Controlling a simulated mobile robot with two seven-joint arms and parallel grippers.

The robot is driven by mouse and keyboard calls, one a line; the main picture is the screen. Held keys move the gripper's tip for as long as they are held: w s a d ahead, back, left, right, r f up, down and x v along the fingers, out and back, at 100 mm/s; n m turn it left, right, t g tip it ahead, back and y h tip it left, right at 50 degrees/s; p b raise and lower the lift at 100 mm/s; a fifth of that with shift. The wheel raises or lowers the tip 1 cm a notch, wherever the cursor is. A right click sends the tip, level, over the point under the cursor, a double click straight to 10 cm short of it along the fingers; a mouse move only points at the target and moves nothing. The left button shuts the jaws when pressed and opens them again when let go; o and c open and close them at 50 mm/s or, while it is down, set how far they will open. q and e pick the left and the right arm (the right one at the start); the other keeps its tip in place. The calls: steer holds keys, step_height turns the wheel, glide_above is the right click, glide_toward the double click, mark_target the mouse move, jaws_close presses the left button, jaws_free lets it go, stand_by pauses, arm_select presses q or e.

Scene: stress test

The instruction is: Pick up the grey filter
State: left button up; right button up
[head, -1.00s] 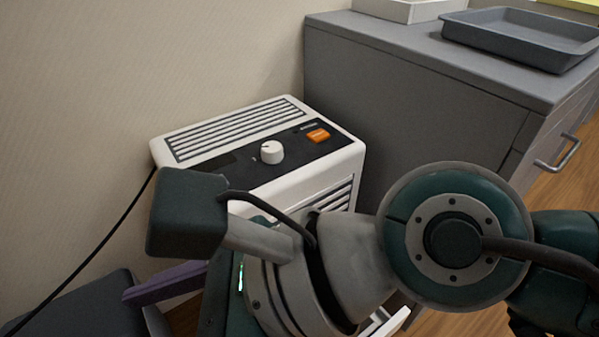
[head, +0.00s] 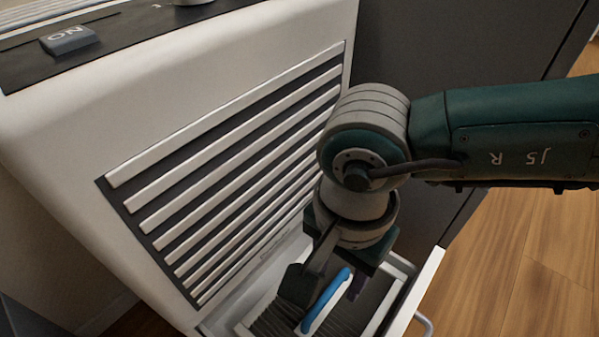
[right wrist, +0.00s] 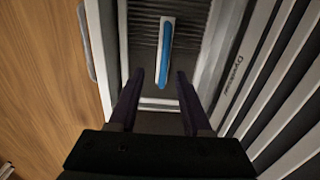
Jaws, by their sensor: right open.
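The grey filter (head: 347,318) lies in the pulled-out drawer at the bottom of the white machine. It is dark and ribbed, with a pale rim and a blue-topped handle (head: 327,300). The filter (right wrist: 144,40) and its handle (right wrist: 164,55) also show in the right wrist view. My right gripper (head: 325,288) points down into the drawer, open and empty. Its fingertips (right wrist: 160,74) appear on either side of the handle's near end; I cannot tell how far above it they are. The arm and fingers hide part of the filter. My left gripper is out of view.
The white machine (head: 60,150) with its slatted front stands close on the left. The open drawer's white front (head: 425,285) has a grey pull handle (head: 424,326). A dark grey cabinet (head: 450,45) stands behind. Wooden floor (head: 540,260) is free on the right.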

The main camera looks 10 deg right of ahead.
mark_target(328, 293)
steer(key=f+b, duration=0.2)
steer(key=f, duration=0.1)
steer(key=f+b, duration=0.1)
steer(key=b, duration=0.1)
steer(key=shift+w+a+f, duration=0.2)
steer(key=shift+a+f, duration=0.1)
steer(key=shift+f, duration=0.4)
steer(key=shift+r, duration=0.1)
jaws_close()
stand_by(0.5)
